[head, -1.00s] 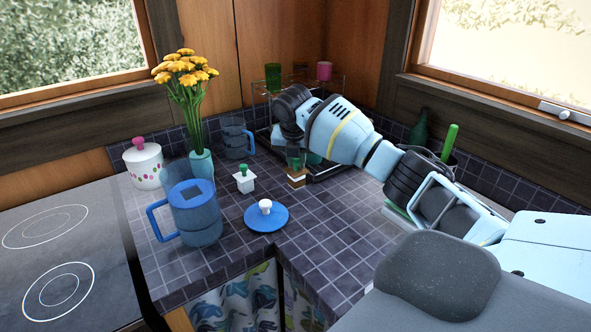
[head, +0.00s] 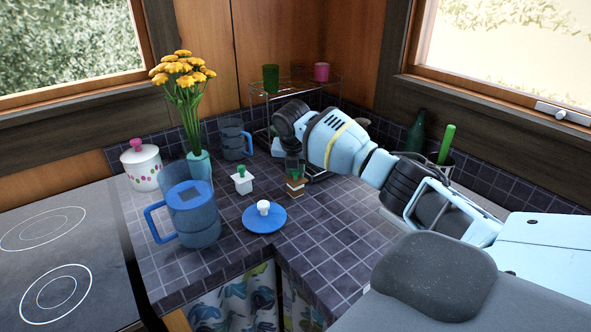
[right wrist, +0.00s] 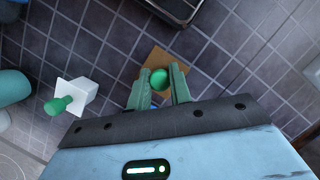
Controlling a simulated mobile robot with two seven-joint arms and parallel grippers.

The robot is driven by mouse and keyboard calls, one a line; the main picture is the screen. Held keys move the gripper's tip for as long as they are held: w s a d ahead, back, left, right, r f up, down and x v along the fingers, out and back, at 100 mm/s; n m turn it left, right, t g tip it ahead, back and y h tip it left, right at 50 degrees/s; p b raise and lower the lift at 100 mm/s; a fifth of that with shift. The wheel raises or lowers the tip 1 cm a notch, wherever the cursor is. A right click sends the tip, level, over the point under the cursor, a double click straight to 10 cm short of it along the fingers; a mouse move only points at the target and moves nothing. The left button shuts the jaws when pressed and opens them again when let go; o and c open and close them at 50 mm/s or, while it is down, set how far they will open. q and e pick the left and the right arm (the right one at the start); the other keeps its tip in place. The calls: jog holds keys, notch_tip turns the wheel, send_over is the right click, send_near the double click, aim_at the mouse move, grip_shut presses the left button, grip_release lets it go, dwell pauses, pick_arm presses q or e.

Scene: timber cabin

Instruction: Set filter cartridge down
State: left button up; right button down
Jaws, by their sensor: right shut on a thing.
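My right gripper (head: 293,172) points down over the counter and is shut on the green knob of a filter cartridge (head: 295,187). This cartridge is a brown block with a white band. In the right wrist view its green knob (right wrist: 158,79) sits between the fingers, with the tan top around it. Whether its base touches the counter I cannot tell. A second cartridge (head: 242,182), white with a green knob, stands upright to its left. A blue transparent pitcher (head: 196,222) stands open further left. My left gripper is not in view.
A blue lid (head: 264,222) with a white knob lies on the tiled counter (head: 335,235) in front. A dark rack (head: 335,93) holding cups is behind the gripper. A blue mug (head: 234,140), a flower vase (head: 200,163) and a white pot (head: 142,168) stand at back left. Bare tiles lie right of the lid.

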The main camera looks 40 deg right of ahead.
jog(key=c, duration=1.3)
grip_release()
jog(key=p+v, duration=0.1)
jog(key=v, duration=1.1)
jog(key=shift+w+r, duration=0.1)
jog(key=shift+r, duration=0.05)
